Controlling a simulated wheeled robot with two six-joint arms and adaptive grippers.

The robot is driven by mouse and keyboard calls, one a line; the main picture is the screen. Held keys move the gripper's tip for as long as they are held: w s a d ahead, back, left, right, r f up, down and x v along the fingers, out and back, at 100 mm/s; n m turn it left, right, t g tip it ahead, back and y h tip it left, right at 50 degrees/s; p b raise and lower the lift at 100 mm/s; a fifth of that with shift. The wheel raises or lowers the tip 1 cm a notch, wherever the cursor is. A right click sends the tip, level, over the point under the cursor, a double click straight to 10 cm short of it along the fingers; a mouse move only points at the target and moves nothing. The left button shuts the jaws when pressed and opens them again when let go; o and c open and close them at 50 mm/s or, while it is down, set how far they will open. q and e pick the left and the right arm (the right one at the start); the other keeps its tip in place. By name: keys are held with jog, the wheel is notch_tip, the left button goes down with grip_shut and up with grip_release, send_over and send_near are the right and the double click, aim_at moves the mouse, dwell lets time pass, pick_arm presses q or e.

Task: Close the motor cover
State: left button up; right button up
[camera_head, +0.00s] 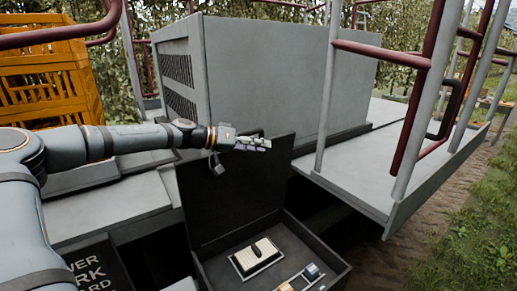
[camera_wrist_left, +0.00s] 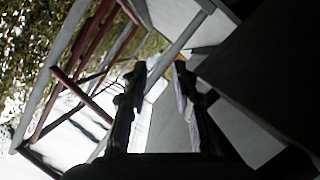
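The motor cover (camera_head: 232,196) is a dark flat lid standing raised, nearly upright, at the back of an open dark box (camera_head: 335,272). Inside the box are a pale plate with a black switch (camera_head: 257,257) and small blue and yellow parts (camera_head: 303,278). My left gripper (camera_head: 262,143) is at the top edge of the cover, pointing right. Its two fingers stand apart in the left wrist view (camera_wrist_left: 160,75), with nothing visible held between them. I cannot tell whether it touches the cover. My right gripper is not in view.
A large grey housing (camera_head: 265,75) stands behind the cover. Grey posts and red rails (camera_head: 408,140) rise from the platform (camera_head: 365,170) at right. An orange crate (camera_head: 50,85) is at upper left. A dark gap lies right of the cover.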

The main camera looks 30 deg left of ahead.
pick_arm(q)
notch_tip(320, 180, up, 9)
jog(key=shift+r, duration=0.15)
